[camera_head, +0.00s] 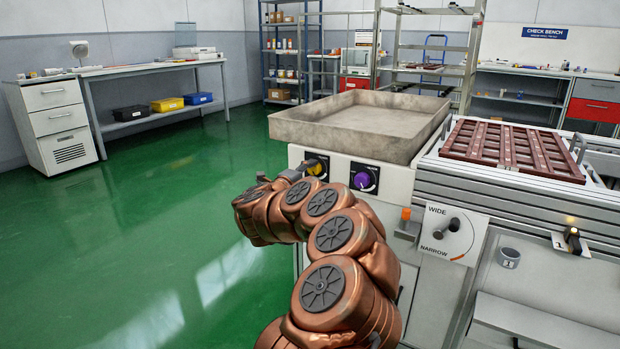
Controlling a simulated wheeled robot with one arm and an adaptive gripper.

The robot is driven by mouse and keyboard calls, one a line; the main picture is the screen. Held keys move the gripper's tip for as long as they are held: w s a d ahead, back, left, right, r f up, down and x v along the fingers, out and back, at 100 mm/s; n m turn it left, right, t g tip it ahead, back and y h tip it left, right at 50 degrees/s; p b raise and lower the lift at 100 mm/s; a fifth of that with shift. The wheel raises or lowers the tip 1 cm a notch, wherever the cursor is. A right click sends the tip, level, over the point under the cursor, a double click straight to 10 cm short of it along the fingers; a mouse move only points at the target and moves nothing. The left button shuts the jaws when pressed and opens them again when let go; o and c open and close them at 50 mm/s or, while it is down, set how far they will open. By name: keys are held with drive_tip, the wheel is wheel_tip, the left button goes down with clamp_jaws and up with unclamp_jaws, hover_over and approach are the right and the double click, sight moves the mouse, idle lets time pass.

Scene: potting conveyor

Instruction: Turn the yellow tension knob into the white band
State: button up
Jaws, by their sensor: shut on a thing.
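The yellow tension knob (317,169) sits on a dark square plate on the front of the white machine, below the grey tray. My gripper (301,168) reaches it from the left and is shut on it; the fingers cover its left side. My copper-coloured arm curves up from the bottom of the picture. The knob's pointer and the white band are too small or hidden, so I cannot tell the knob's setting.
A purple knob (363,180) is close on the right. Farther right are a WIDE/NARROW lever (454,225), an orange-capped part (406,214) and a brown slatted tray (512,149). The grey tray (290,129) overhangs the knobs. Green floor is clear at left.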

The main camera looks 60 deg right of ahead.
idle(0.4)
drive_tip(key=o, duration=1.1)
drive_tip(key=shift+o, duration=0.2)
drive_tip(key=a, duration=1.2)
drive_tip(key=shift+s, duration=0.25)
